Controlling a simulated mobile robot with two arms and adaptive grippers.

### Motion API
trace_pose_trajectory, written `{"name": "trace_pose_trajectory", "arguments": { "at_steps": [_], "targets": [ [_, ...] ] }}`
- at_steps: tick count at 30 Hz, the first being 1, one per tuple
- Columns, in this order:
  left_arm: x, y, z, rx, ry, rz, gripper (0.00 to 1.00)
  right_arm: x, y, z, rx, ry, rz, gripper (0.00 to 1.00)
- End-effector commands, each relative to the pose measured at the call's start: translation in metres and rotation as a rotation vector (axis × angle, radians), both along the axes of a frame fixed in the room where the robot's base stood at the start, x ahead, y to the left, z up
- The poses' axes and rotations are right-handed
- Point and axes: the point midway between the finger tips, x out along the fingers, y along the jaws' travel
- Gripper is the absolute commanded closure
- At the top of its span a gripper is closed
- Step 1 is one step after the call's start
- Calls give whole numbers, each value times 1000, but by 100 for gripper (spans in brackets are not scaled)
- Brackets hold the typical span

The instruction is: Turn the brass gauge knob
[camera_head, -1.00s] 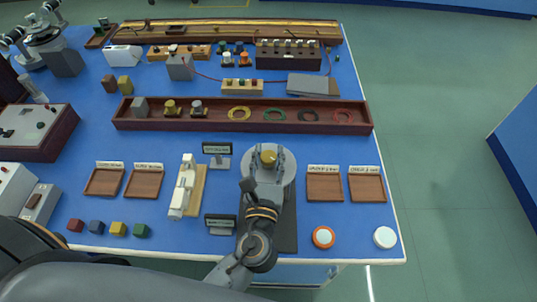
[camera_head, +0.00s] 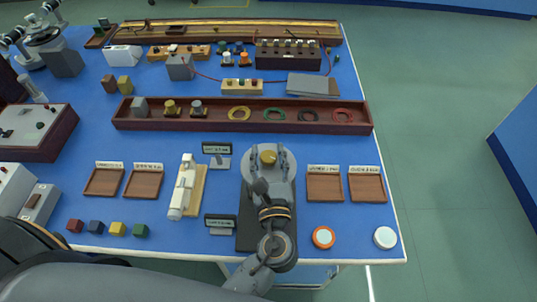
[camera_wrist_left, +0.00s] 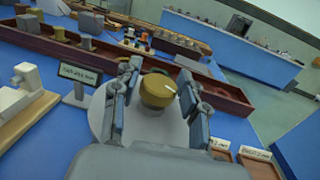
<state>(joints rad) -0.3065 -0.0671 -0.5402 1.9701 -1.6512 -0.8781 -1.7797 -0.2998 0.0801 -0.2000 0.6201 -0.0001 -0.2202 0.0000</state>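The brass gauge knob (camera_head: 268,156) is a round yellow cap on a pale grey round base (camera_head: 250,172), near the front middle of the bench. It also shows in the left wrist view (camera_wrist_left: 157,92), with a short white mark on its top. My left gripper (camera_head: 268,160) is over the base, one finger on each side of the knob. In the head view narrow gaps show between fingers and knob, so it looks open. In the left wrist view the fingers (camera_wrist_left: 160,85) stand close beside the knob; contact low down cannot be told. My right gripper is not seen.
Small dark label signs (camera_head: 217,149) (camera_head: 221,220) and a white device on a tan board (camera_head: 183,190) stand left of the knob. Wooden trays (camera_head: 325,187) lie to the right. A long dark red tray (camera_head: 230,123) with rings and weights lies behind.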

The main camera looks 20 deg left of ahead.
Motion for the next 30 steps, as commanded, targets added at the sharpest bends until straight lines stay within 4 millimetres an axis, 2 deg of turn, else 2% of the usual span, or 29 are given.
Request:
{"name": "trace_pose_trajectory", "arguments": {
  "at_steps": [10,14,24,30],
  "targets": [
    [-1,0,-1,1,1,-1,40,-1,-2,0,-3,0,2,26],
    [-9,-4,-2,1,5,-2,40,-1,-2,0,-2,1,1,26],
    [-72,-30,-2,1,6,-3,40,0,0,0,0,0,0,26],
    [-100,-42,-1,0,3,-1,40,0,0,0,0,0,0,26]
  ]
}}
